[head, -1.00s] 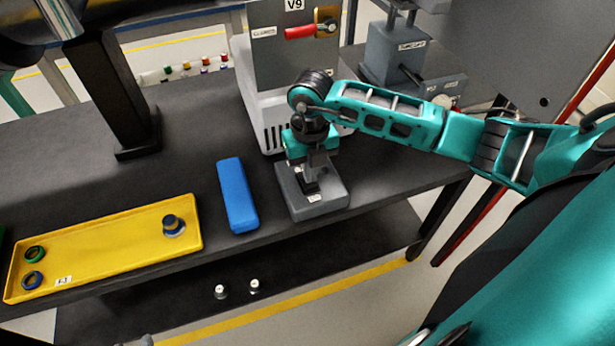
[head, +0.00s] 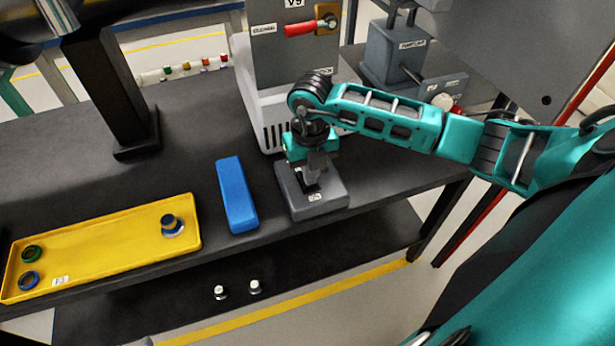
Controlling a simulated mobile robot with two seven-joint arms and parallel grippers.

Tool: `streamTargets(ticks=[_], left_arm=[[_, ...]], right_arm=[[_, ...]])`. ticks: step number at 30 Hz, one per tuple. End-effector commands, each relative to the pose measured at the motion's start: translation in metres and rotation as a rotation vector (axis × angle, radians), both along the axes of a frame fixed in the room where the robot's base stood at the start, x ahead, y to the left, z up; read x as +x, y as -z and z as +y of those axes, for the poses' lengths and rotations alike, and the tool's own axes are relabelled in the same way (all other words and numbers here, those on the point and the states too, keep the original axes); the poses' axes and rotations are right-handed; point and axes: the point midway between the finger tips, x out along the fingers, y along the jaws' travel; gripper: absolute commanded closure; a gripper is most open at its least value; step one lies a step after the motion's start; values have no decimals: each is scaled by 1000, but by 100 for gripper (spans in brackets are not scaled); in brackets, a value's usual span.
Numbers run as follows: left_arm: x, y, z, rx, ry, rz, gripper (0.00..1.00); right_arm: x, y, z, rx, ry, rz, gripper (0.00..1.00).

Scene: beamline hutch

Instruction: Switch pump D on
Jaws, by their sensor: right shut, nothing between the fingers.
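A small grey box (head: 326,203) with a dark part on top and small white labels stands near the front edge of the bench. The labels are too small to read, so I cannot tell whether it is the switch of pump D. My right gripper (head: 309,180) points down over the middle of this box. Its fingers are shut with nothing between them, close to the dark part. The gripper hides part of that top, and I cannot tell whether they touch or how any switch is set. My left gripper is not in view.
A blue bar (head: 236,195) lies left of the box. A yellow tray (head: 100,245) with rings and a blue-and-dark piece is further left. Behind stands a cabinet (head: 285,55) with a red handle (head: 303,29). A grey labelled unit (head: 393,55) is at the back right.

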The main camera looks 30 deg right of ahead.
Motion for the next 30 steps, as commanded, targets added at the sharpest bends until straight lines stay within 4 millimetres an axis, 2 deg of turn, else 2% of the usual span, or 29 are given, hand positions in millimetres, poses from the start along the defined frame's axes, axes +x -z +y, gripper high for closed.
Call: streamTargets(ticks=[19,23,30], left_arm=[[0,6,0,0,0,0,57],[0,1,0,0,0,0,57],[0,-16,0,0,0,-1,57]], right_arm=[[0,8,0,-1,0,0,100],[0,3,0,-1,0,0,100],[0,-17,0,-1,0,0,100]])
